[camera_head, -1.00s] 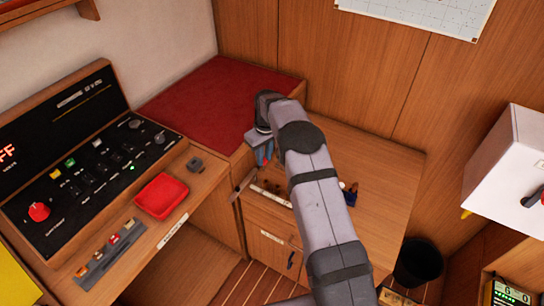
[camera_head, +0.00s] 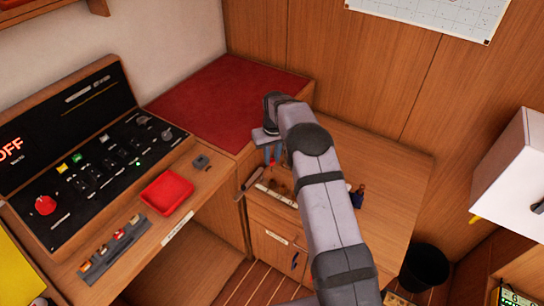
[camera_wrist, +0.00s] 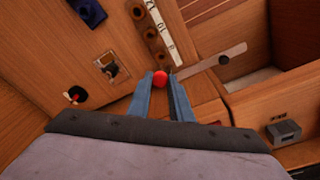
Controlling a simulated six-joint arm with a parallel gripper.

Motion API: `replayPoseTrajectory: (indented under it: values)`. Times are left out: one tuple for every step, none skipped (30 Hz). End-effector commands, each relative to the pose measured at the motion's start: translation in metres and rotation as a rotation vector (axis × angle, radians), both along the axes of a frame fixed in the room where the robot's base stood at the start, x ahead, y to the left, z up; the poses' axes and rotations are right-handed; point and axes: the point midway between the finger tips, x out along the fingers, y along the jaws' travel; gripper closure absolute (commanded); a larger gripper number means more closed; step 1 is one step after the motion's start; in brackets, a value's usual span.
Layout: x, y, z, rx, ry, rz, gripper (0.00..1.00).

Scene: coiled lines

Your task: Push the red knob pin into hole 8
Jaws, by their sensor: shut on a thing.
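My gripper (camera_wrist: 160,82) points down over the wooden cabinet top, and its two blue-grey fingers are shut on the red knob pin (camera_wrist: 160,77). Only the round red head shows clearly; the pin's shank is hidden. In the wrist view a wooden rail (camera_wrist: 144,22) with several dark holes and a white numbered strip (camera_wrist: 166,30) lies just beyond the fingertips. The numbers are too small to read surely, so I cannot tell which hole is 8. In the head view my gripper (camera_head: 272,155) is above the cabinet's near left part, near the white strip (camera_head: 277,195).
A blue block (camera_wrist: 88,11), a metal plate (camera_wrist: 109,67) and a small red-and-dark item (camera_wrist: 75,95) sit on the cabinet top. A red tray (camera_head: 167,192) and control panel (camera_head: 95,155) stand left.

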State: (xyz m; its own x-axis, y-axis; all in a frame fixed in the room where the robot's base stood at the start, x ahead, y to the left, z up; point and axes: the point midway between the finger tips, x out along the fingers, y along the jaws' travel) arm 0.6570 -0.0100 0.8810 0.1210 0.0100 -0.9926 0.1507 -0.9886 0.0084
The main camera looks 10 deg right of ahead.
Motion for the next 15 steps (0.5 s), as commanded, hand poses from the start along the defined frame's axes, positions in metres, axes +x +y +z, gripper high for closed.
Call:
replayPoseTrajectory:
  values:
    - [0.0,0.0,-0.006,0.0,0.001,0.0,1.0]
    - [0.0,0.0,-0.008,0.0,0.0,0.0,1.0]
    - [0.0,0.0,-0.012,0.0,0.0,0.0,1.0]
    - [0.0,0.0,-0.014,0.0,0.001,0.001,1.0]
    - [0.0,0.0,-0.016,0.0,0.001,0.001,1.0]
    - [0.0,0.0,-0.02,0.0,0.001,0.001,1.0]
    - [0.0,0.0,-0.022,0.0,0.001,0.001,1.0]
    - [-0.001,0.0,-0.025,0.0,0.001,0.001,1.0]
    - [-0.001,0.0,-0.028,0.0,0.002,0.001,1.0]
    - [-0.001,0.0,-0.031,0.0,0.002,0.001,1.0]
    - [-0.001,0.0,-0.033,0.0,0.002,0.001,1.0]
    - [-0.001,0.0,-0.036,0.0,0.002,0.001,1.0]
    - [-0.001,0.0,-0.038,0.0,0.002,0.001,1.0]
    - [0.0,0.0,-0.04,0.0,0.001,0.001,1.0]
    - [0.0,0.0,-0.042,0.0,0.001,0.001,1.0]
